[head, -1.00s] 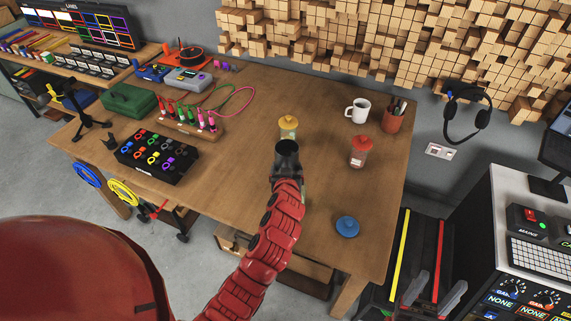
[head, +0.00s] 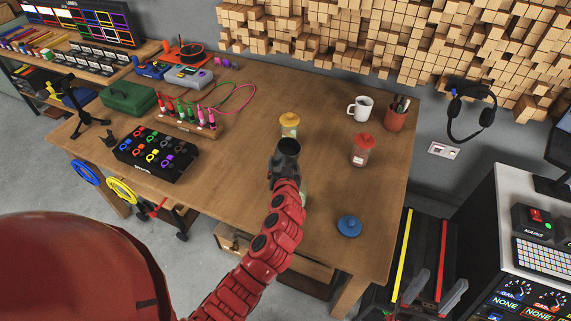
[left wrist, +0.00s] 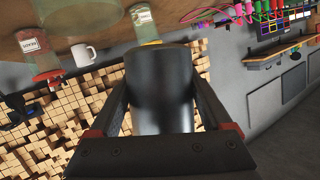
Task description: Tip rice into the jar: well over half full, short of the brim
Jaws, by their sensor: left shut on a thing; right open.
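My left gripper (left wrist: 160,125) is shut on a dark cylindrical cup (left wrist: 160,90). In the head view the cup (head: 285,158) is held above the middle of the table, its dark mouth facing up towards me; I cannot make out rice in it. A clear jar (head: 304,194) without a lid is mostly hidden behind my left arm; a large clear glass (left wrist: 80,14) at the top of the left wrist view seems to be it. A blue lid (head: 349,226) lies to its right. My right gripper (head: 445,280) is open and empty at the lower right, off the table.
A yellow-lidded jar (head: 289,121) stands just behind the cup. A red-lidded jar (head: 361,150), a white mug (head: 360,108) and a pen pot (head: 396,116) stand at the right. A black tray of coloured pieces (head: 157,157) is at the left. The table's front middle (head: 225,190) is clear.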

